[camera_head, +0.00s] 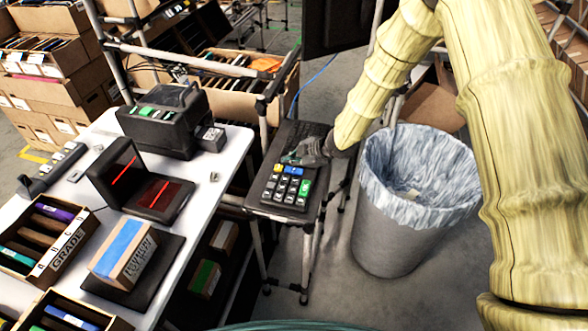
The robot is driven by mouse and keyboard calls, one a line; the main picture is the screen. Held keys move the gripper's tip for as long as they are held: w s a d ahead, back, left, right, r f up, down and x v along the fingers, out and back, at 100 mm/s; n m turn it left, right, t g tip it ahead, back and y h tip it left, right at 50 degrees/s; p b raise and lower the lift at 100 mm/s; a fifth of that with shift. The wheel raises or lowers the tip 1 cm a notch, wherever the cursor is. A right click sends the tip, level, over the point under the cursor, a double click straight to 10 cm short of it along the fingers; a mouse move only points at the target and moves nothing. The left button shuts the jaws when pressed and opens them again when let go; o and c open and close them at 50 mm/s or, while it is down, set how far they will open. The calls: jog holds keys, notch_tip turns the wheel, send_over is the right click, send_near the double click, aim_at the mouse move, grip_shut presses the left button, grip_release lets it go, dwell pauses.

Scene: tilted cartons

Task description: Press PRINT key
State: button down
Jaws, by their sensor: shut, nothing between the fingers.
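A keypad (285,188) with dark, blue, yellow and green keys lies on a small dark stand (258,205) near the middle of the head view. The key labels are too small to read, so I cannot tell which key is PRINT. A larger green key (305,188) sits at the keypad's right side. My gripper (292,159) is shut and empty, at the far edge of the keypad, just beyond the blue and yellow keys. It covers part of that far edge. I cannot tell whether the fingertips touch anything.
A bin with a pale liner (400,235) stands right of the stand. Left is a white table (228,160) with a black printer-like machine (165,120), a scanner with red lines (155,195), a blue-topped carton (122,250) and a GRADE box (70,245). Shelf rails rise behind.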

aim_at(293, 172)
jog(key=shift+r+p, duration=1.3)
jog(key=shift+r, duration=0.85)
jog(key=shift+f, duration=0.1)
